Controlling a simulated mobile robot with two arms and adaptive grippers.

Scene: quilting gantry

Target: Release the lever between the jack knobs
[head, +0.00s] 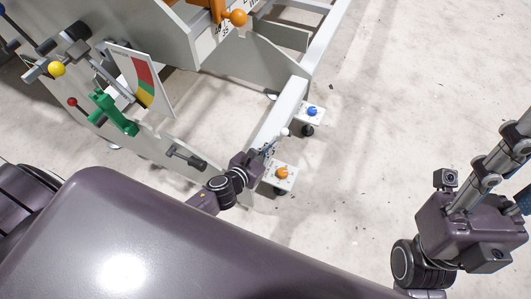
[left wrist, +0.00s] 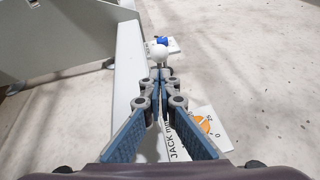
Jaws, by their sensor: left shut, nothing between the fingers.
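The lever has a white ball end (head: 285,131) and stands by the pale frame rail, between the blue jack knob (head: 312,111) and the orange jack knob (head: 281,173). My left gripper (head: 269,149) is shut and empty, just short of the ball. In the left wrist view the white ball (left wrist: 160,52) shows just beyond the closed fingertips (left wrist: 160,74); I cannot tell whether they touch it. The blue knob (left wrist: 162,40) is partly hidden behind the ball. The orange knob (left wrist: 205,126) is partly hidden by the right finger. My right gripper (head: 503,165) is cut off by the right edge.
The gantry's pale rail (head: 278,113) runs close beside the left gripper. A green part (head: 112,112), a red-yellow-green gauge plate (head: 144,80), a yellow ball (head: 57,69) and an orange ball (head: 238,18) are on the gantry. The concrete floor (head: 400,90) to the right is clear.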

